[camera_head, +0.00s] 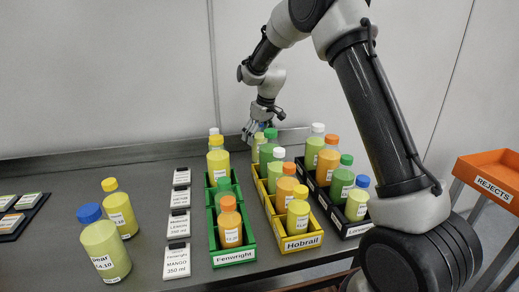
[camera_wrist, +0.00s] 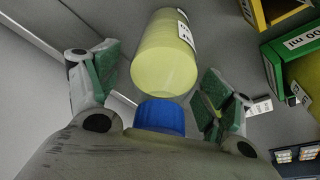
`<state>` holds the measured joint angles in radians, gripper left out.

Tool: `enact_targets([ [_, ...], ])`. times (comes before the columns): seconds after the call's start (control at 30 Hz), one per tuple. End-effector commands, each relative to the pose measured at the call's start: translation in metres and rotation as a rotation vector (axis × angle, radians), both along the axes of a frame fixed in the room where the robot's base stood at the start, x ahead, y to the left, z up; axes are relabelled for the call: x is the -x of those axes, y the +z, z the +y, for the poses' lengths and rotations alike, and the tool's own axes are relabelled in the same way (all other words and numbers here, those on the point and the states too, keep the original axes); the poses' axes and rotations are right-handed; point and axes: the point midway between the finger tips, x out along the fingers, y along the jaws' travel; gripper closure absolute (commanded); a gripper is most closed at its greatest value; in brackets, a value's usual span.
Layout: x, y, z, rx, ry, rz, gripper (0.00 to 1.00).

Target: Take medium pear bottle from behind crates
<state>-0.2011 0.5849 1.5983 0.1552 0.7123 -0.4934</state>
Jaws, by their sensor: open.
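In the wrist view, a bottle with a pale yellow-green body (camera_wrist: 165,58) and a blue cap (camera_wrist: 160,116) lies between the green-padded fingers of my open gripper (camera_wrist: 158,75). The cap is nearest the palm. I see no clear finger contact. Part of a white label shows, too little to read. In the head view, my gripper (camera_head: 262,116) is low behind the crates, near the back ledge. The bottle there is mostly hidden by the gripper and the crate bottles.
Green Fenwright (camera_head: 234,257), yellow Hobrail (camera_head: 301,243) and black (camera_head: 352,229) crates hold several bottles. A large blue-capped Pear bottle (camera_head: 106,254) and a yellow-capped bottle (camera_head: 121,211) stand at left. Label cards (camera_head: 178,226) form a row. An orange REJECTS bin (camera_head: 490,182) is right.

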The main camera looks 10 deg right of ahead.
Motion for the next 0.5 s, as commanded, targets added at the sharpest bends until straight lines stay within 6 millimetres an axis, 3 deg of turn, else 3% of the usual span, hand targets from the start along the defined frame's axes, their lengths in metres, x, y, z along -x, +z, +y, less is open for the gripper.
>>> enact_targets([
  [0.07, 0.0001, 0.0002, -0.0001, 0.0, 0.0, 0.0, 0.23],
  [0.5, -0.0002, 0.0009, -0.0001, -0.001, 0.0, -0.001, 1.0],
])
